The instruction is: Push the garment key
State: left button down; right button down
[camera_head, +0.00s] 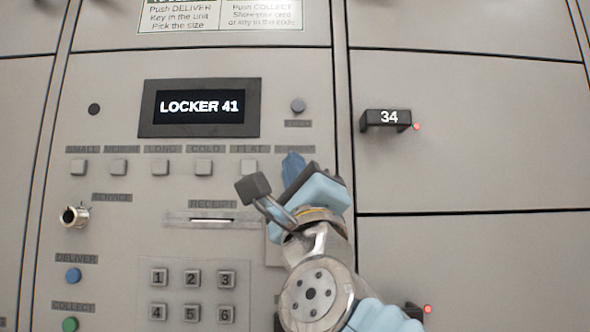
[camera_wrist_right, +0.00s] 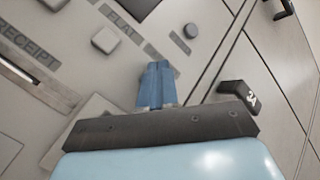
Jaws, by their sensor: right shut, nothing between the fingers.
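The locker panel carries a row of small pale square keys under dark labels. The flat key (camera_head: 249,166) is the rightmost key I can see; it also shows in the wrist view (camera_wrist_right: 105,40). To its right is a partly covered label (camera_head: 280,149) that I cannot read clearly, and any key below it is hidden behind my right gripper. My right gripper (camera_head: 293,160) is shut and empty, its blue fingertips over that spot. In the wrist view the fingertips (camera_wrist_right: 157,68) point at the panel; I cannot tell whether they touch it. My left gripper is not in view.
A screen (camera_head: 200,107) reads LOCKER 41. A round grey button (camera_head: 298,105) sits above the fingertips. A receipt slot (camera_head: 212,220) and number keys (camera_head: 192,295) lie lower left. Locker handle 34 (camera_head: 386,118) juts out at the right.

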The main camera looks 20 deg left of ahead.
jog(key=shift+s+d, duration=0.15)
jog(key=shift+s, duration=0.4)
jog(key=shift+s+d+b, duration=0.2)
jog(key=shift+s+b, duration=0.05)
jog(key=shift+s, duration=0.5)
jog(key=shift+s+d+b, duration=0.25)
jog(key=shift+s+b, duration=0.05)
jog(key=shift+s, duration=0.5)
jog(key=shift+s+d+b, duration=0.2)
jog(key=shift+s+b, duration=0.05)
jog(key=shift+s, duration=0.5)
